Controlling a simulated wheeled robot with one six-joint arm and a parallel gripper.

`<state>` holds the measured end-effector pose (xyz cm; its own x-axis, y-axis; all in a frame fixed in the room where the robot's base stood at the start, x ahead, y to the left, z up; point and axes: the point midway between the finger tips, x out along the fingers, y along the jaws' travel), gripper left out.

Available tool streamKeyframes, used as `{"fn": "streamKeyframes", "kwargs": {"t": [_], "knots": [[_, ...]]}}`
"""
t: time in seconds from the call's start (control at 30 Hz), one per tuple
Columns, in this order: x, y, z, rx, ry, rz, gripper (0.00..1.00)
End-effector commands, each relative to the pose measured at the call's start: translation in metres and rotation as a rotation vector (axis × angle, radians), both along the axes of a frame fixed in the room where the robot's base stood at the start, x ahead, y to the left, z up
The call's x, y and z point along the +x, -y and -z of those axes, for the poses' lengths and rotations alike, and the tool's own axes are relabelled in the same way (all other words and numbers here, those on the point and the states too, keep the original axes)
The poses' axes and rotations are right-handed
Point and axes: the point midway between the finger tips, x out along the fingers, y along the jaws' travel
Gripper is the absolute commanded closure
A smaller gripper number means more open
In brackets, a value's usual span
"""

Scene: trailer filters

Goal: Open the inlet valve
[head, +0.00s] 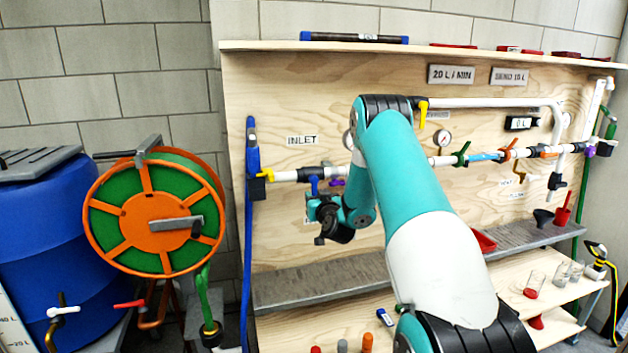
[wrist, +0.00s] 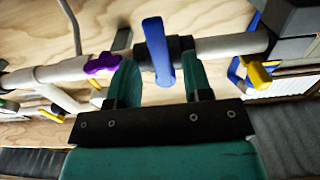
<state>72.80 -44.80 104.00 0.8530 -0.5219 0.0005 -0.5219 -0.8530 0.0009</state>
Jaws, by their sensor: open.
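The inlet valve's blue lever (wrist: 157,50) sits on a white pipe and stands crosswise to it. It also shows under the INLET label (head: 302,140) in the head view as a small blue handle (head: 314,184). My gripper (wrist: 162,75) is open, with one teal finger on either side of the lever. The lever lies between the fingers, towards their tips; I cannot tell whether either finger touches it. In the head view my gripper (head: 316,208) is at the pipe, partly hidden by its own wrist.
A purple handle (wrist: 102,63) and a yellow handle (wrist: 258,75) sit on the pipework either side of the blue lever. A grey shelf (head: 320,283) runs below. An orange and green hose reel (head: 152,220) and a blue barrel (head: 45,235) stand at left.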

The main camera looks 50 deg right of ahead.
Motion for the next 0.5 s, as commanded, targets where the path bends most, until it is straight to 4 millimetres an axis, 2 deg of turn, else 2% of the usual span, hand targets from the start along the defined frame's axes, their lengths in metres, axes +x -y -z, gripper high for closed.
{"fn": "streamKeyframes", "kwargs": {"t": [0.03, 0.2, 0.5], "knots": [[0.006, 0.003, -0.006, -0.001, -0.001, -0.001, 0.54], [0.023, 0.014, -0.002, -0.001, -0.001, -0.001, 0.54], [0.031, 0.019, 0.001, 0.001, 0.000, 0.001, 0.54]]}}
